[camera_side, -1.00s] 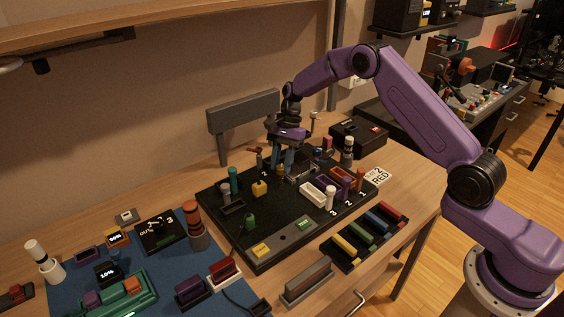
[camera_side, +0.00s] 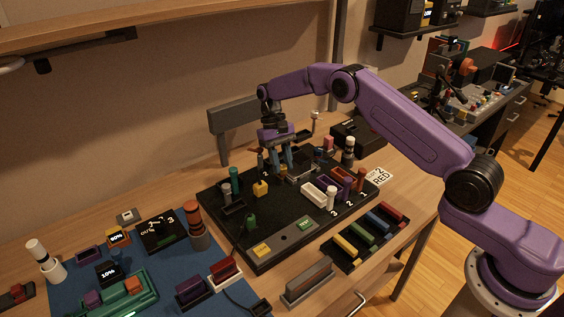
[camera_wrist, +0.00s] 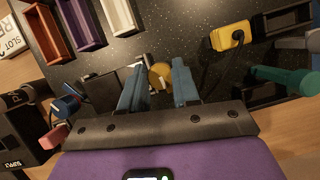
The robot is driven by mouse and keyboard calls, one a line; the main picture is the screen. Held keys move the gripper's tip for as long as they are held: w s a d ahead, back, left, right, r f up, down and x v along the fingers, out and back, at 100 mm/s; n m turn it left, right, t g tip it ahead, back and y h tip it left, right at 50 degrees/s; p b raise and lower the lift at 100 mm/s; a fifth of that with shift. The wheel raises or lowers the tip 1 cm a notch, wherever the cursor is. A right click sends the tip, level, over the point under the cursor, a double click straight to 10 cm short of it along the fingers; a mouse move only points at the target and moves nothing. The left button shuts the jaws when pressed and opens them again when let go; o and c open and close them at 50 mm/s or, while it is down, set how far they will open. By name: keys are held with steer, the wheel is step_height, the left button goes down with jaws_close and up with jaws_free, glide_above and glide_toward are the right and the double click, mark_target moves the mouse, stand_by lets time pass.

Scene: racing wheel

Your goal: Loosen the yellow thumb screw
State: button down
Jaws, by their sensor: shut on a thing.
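The yellow thumb screw (camera_wrist: 160,76) shows in the wrist view as a small round yellow head between my two blue fingers. My gripper (camera_wrist: 159,69) is shut on it, one finger on each side. In the side view my gripper (camera_side: 279,165) points down at the rear part of the black board (camera_side: 291,254), beside a grey block (camera_side: 301,172). The screw is hidden there by the fingers. The screw's shaft cannot be made out.
A yellow block with a dark cable (camera_side: 260,188) stands left of my gripper. A white tray (camera_side: 315,194), a purple tray and an orange tray lie to the right. A green peg (camera_side: 234,180) and several other pegs stand around on the board.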

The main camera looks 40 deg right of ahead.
steer(key=shift+n+h, duration=0.8)
steer(key=shift+n, duration=1.2)
steer(key=c, duration=0.8)
jaws_free()
steer(key=shift+a, duration=0.1)
steer(key=v, duration=0.7)
steer(key=shift+r, duration=0.2)
steer(key=shift+r, duration=0.1)
